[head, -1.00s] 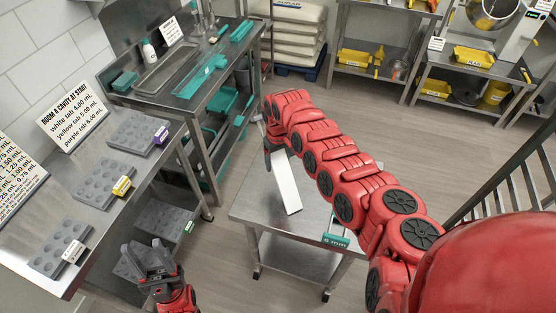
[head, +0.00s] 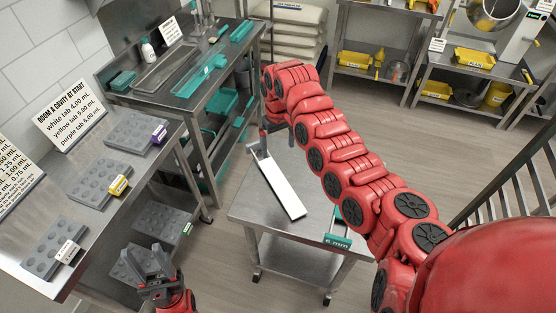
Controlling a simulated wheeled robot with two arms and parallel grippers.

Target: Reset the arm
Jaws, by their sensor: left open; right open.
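My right arm reaches in from the right as a long red arm over the steel cart (head: 250,212). Its gripper (head: 264,150) hangs at the far left corner of the cart, beside the upper end of a long white bar (head: 280,188) that lies on the cart top. The fingers are small and partly hidden by the wrist. Whether they touch the bar I cannot tell. My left gripper (head: 146,262) is at the lower left, open and empty, in front of the lower shelf of the left bench.
The left steel bench (head: 95,222) carries grey moulds with white (head: 68,250), yellow (head: 118,185) and purple (head: 159,134) tabs. A teal piece marked 6 mm (head: 338,241) sits at the cart's right edge. Black railings (head: 500,195) stand at right. Floor is free behind the cart.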

